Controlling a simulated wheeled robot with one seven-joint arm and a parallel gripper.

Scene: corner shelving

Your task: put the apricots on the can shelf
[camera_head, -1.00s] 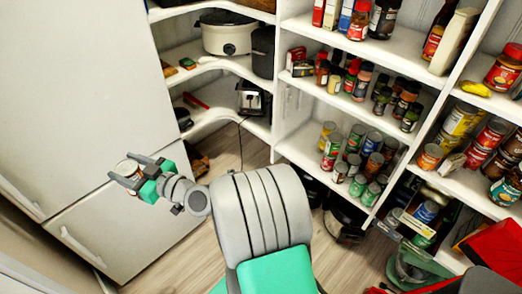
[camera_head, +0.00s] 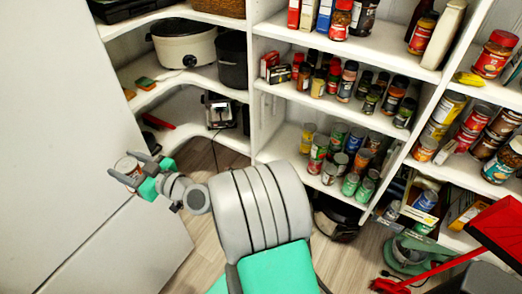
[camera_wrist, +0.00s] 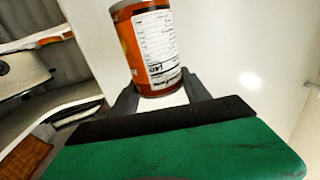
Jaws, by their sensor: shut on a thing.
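My gripper (camera_head: 127,172) is at the left of the head view, in front of the white fridge-like front, shut on an orange can (camera_wrist: 143,48). The can has a white printed label panel and a metal rim. It stands roughly upright between the two dark fingers. In the head view only the pale top of the can (camera_head: 126,163) shows clearly. I cannot read its name. A low middle shelf (camera_head: 283,143) holds several cans in green, red and yellow. Another shelf (camera_head: 462,172) at the right holds several larger cans. My gripper is well to the left of both shelves.
A slow cooker (camera_head: 183,43) and a toaster (camera_head: 219,111) stand on the corner shelves. Spice jars (camera_head: 348,80) fill the shelf above the low cans. A red object (camera_head: 490,232) and a green-grey appliance (camera_head: 409,252) are at the lower right. Some wooden floor (camera_head: 212,232) is clear.

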